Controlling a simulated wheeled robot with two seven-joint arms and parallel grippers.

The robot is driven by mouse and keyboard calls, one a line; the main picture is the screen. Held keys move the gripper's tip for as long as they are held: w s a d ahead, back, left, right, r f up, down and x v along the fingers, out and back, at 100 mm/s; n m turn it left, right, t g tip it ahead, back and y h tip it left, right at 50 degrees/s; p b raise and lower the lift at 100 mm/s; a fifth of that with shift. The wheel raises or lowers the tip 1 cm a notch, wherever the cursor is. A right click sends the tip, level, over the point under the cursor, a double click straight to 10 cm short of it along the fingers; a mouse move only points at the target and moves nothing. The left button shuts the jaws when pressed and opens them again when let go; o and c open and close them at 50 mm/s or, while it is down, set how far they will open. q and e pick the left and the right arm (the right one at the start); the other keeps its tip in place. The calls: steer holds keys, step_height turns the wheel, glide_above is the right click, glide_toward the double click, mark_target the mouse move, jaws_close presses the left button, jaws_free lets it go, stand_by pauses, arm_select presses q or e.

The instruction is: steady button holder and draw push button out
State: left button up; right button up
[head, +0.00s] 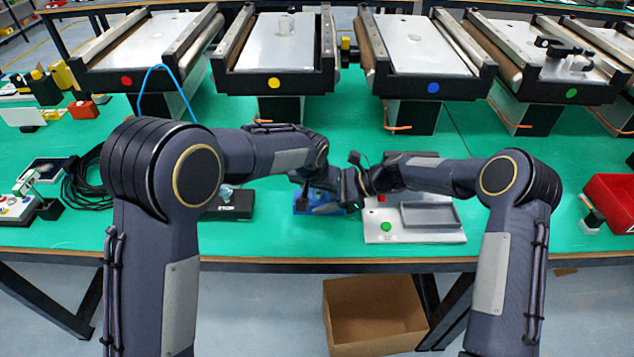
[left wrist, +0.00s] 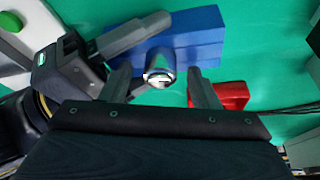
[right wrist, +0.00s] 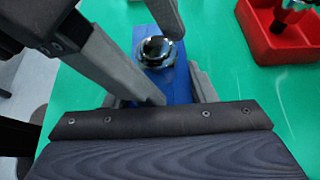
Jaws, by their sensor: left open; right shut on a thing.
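The blue button holder (head: 327,209) lies on the green table, partly hidden by my grippers in the head view. The left wrist view shows it as a blue block (left wrist: 196,36). The silver push button (left wrist: 160,72) sits at the block and also shows in the right wrist view (right wrist: 156,50). My left gripper (left wrist: 158,82) is open, its fingers on either side of the button with gaps visible. My right gripper (right wrist: 163,92) is shut on the blue holder; one of its fingers is partly hidden behind a left finger.
A red tray (right wrist: 262,42) with a metal part in it lies close to the holder. A grey plate with a tray (head: 428,216) and a green button stands to the right. A cardboard box (head: 375,310) is on the floor. Conveyors stand behind.

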arm_select(q)
steer(key=shift+f, duration=0.15)
arm_select(e)
steer(key=shift+d+f, duration=0.1)
steer(key=shift+f, duration=0.05)
arm_select(q)
steer(key=c, duration=1.1)
steer(key=shift+r, duration=2.8)
arm_select(e)
steer(key=o, duration=0.8)
steer(key=shift+o, duration=0.2)
